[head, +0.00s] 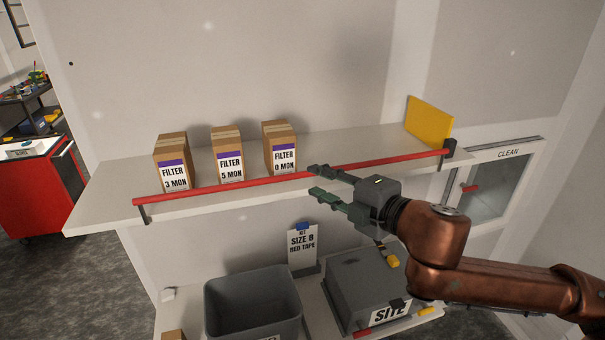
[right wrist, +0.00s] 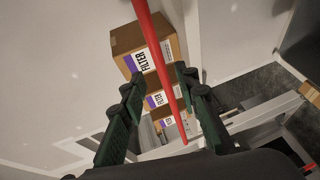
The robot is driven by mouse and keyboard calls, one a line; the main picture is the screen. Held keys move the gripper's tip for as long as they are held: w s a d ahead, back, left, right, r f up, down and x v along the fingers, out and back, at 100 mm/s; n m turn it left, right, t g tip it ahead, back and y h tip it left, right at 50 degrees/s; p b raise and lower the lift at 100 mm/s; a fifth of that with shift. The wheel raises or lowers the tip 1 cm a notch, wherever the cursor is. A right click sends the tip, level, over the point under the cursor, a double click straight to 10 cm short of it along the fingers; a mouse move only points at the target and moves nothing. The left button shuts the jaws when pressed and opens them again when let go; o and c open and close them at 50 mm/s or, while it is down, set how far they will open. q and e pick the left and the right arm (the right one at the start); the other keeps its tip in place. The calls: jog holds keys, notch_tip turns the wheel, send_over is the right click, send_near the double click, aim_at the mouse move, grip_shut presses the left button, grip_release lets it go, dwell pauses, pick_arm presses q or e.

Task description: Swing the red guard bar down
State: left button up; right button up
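The red guard bar (head: 230,187) runs along the front of the upper shelf, across the front of the filter boxes. Its right end meets a dark mount (head: 449,147) and its left end is at a small grey bracket (head: 146,214). My right gripper (head: 316,181) is open at the bar's middle, right of the rightmost box. In the right wrist view the bar (right wrist: 158,45) passes between the open fingers (right wrist: 157,82) in the picture, with a gap on both sides. Whether it lies within their reach I cannot tell. My left gripper is not in view.
Three filter boxes (head: 228,153) stand on the upper shelf (head: 100,190). A yellow panel (head: 428,121) stands at its right end. Below are a grey open bin (head: 253,300) and a lidded grey box (head: 365,285). A CLEAN cabinet (head: 500,185) is at the right.

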aim_at(304, 177)
jog(key=p+x, duration=0.1)
jog(key=x, duration=0.5)
jog(key=shift+w+a+f, duration=0.1)
jog(key=shift+w+a, duration=0.05)
jog(key=shift+w, duration=0.05)
jog(key=shift+c, duration=0.7)
grip_shut()
